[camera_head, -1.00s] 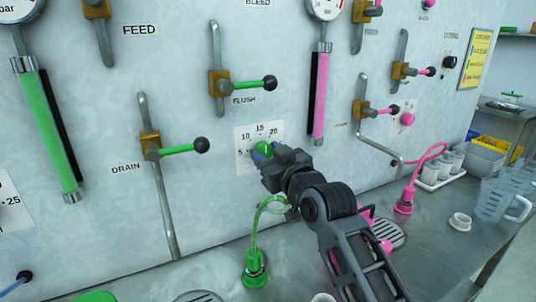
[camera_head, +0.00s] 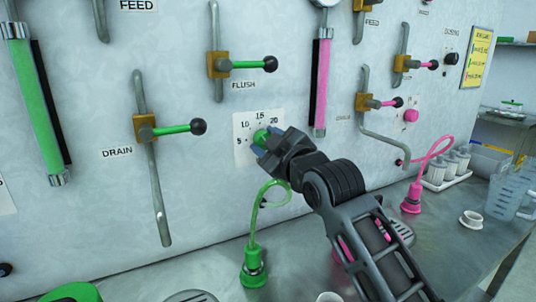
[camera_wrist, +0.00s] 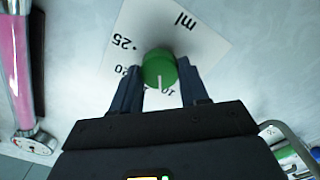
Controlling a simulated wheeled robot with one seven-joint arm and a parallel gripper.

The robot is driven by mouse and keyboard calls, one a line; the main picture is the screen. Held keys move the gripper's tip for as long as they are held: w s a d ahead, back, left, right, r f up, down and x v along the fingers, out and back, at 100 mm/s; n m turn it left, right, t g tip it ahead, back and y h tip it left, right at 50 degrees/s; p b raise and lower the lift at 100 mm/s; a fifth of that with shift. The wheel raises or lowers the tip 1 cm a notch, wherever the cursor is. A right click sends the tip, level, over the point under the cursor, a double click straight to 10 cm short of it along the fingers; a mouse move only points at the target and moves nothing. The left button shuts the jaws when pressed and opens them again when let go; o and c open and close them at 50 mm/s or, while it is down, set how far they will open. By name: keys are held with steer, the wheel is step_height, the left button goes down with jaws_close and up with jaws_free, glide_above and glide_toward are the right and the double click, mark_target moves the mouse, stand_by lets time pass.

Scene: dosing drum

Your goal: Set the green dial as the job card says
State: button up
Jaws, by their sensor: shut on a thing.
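The green dial (camera_head: 262,137) sits on a white scale plate (camera_head: 243,151) on the wall panel, right of the drain valve. Numbers 5, 10, 15 and 20 show around it. My gripper (camera_head: 264,146) is shut on the dial and partly hides it. In the wrist view the dial (camera_wrist: 159,68) lies between my two fingers (camera_wrist: 160,88). Its white pointer line points down in that picture, near the 10 mark; the 15 cannot be made out there. The yellow job card (camera_head: 476,57) hangs on the wall at the right, its writing too small to read.
A green hose (camera_head: 256,205) runs to a green fitting (camera_head: 254,268) under my gripper. A pink tube gauge (camera_head: 320,85) and the flush lever (camera_head: 250,65) are above the dial. White canisters (camera_head: 447,166) and a clear jug (camera_head: 508,192) stand on the counter at the right.

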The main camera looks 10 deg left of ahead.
steer(key=shift+f+n+b, duration=0.15)
steer(key=shift+n+b, duration=0.55)
steer(key=shift+n, duration=0.4)
steer(key=o, duration=1.1)
steer(key=shift+c, duration=0.2)
steer(key=shift+s, duration=0.1)
steer(key=b+v, duration=0.1)
steer(key=v, duration=0.6)
steer(key=shift+s+d, duration=0.2)
steer(key=shift+s, duration=0.05)
